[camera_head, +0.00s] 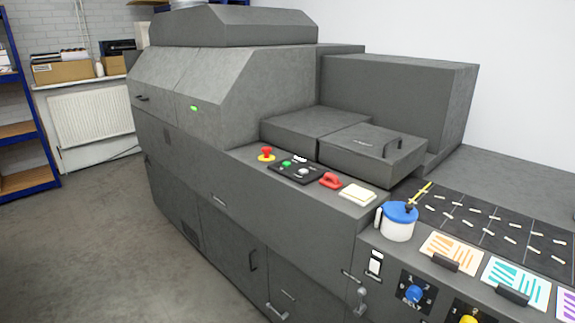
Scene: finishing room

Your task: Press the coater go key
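The coater is a large dark grey machine (230,180) filling the middle of the head view. On its front ledge is a small black key panel (294,170) with a green key (286,163) and a round whitish key or dial (303,172). The labels there are too small to read, so I cannot tell for certain which is the go key. Nothing covers the panel. Neither of my grippers is in view.
A red mushroom knob (266,153) stands left of the panel. Right of it are a red handle-like piece (330,180), a cream pad (357,194) and a blue-lidded white pot (397,224). A blue knob (413,293) is lower right. The floor (90,240) at left is clear.

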